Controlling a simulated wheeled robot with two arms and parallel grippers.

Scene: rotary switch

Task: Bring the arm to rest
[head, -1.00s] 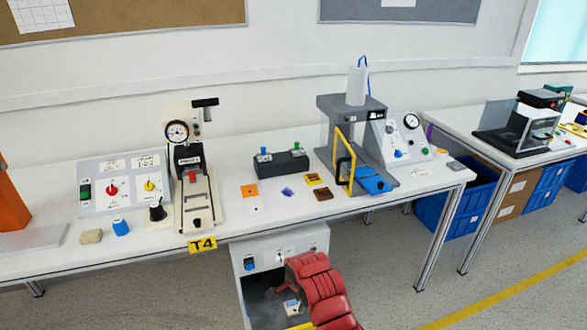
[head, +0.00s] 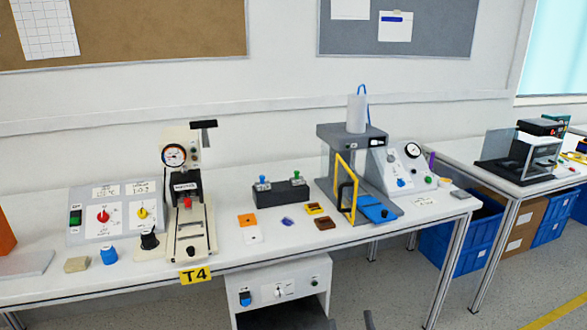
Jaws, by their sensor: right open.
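My right gripper (head: 351,323) barely shows at the bottom edge, right of the box under the bench. Only dark tips are in view, apart from each other, with nothing seen between them; the rest of the arm is out of the picture. My left gripper is not in view. The grey box (head: 268,277) under the bench has a white rotary switch (head: 281,290) and a blue knob (head: 245,298) on its front. The switch panel (head: 77,238) on the bench carries a red knob (head: 103,215) and a yellow knob (head: 143,212).
The white bench (head: 270,255) holds a press with a gauge (head: 186,190), a black box with two toggles (head: 281,194) and a yellow-framed machine (head: 350,135). Blue crates (head: 455,245) stand under the benches at right. The floor in front is clear.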

